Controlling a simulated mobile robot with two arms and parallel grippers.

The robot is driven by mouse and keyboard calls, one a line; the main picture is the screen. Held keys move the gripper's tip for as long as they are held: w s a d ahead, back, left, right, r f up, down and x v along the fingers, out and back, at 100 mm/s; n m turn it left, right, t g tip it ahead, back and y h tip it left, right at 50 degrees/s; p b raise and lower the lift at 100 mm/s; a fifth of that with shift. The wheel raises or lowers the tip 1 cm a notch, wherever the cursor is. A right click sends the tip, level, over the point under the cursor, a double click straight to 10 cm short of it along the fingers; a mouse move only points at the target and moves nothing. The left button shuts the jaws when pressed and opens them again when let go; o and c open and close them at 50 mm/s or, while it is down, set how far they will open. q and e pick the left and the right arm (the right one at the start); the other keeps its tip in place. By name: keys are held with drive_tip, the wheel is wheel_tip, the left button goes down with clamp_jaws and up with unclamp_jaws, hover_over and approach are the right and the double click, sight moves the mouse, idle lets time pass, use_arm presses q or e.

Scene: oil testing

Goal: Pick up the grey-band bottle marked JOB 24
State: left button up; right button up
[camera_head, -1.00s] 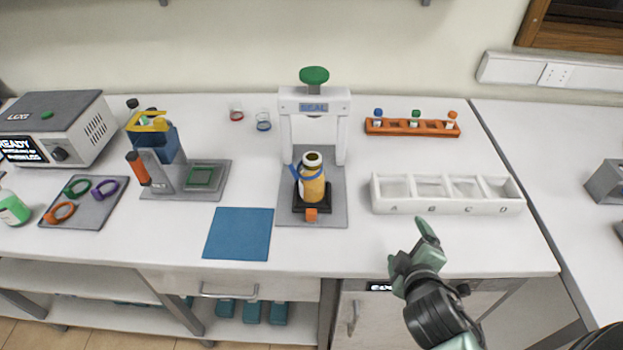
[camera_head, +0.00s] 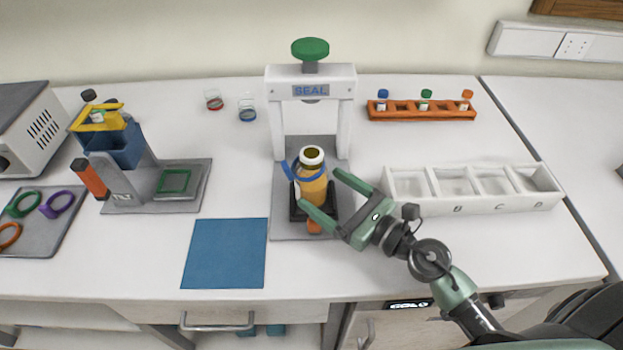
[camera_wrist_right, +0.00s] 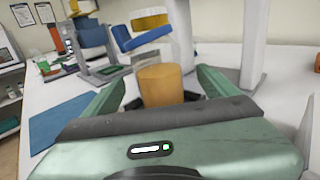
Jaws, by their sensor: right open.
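An amber bottle (camera_head: 314,188) with a pale rim stands upright in a black holder (camera_head: 329,212) on the grey base of the SEAL press. A blue ring (camera_head: 290,172) sits at its neck, tilted to the left. I see no grey band and cannot read a JOB 24 mark. My right gripper (camera_head: 319,187) is open, with one finger on each side of the bottle; I cannot tell if they touch it. In the right wrist view the amber body (camera_wrist_right: 160,86) is between the open fingers (camera_wrist_right: 162,78). My left gripper is not in view.
The SEAL press (camera_head: 310,75) with a green knob stands behind the bottle. A white compartment tray (camera_head: 480,208) is close to the right of my gripper. An orange vial rack (camera_head: 420,115) is behind it. A blue mat (camera_head: 226,253) lies clear at the left front.

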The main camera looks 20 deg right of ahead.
sight(325, 187)
drive_tip(key=w+a+p, duration=0.1)
drive_tip(key=w+r, duration=0.1)
drive_tip(key=w, duration=0.1)
drive_tip(key=shift+a+p, duration=0.4)
drive_tip(key=p+x, duration=0.1)
drive_tip(key=x, duration=0.2)
drive_tip(key=shift+f, duration=0.1)
drive_tip(key=shift+w+a+f, duration=0.1)
drive_tip(key=shift+w+a, duration=0.05)
drive_tip(key=shift+w, duration=0.05)
drive_tip(key=c, duration=1.9)
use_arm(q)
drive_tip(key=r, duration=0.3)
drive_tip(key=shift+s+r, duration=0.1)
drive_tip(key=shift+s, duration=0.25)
use_arm(e)
clamp_jaws()
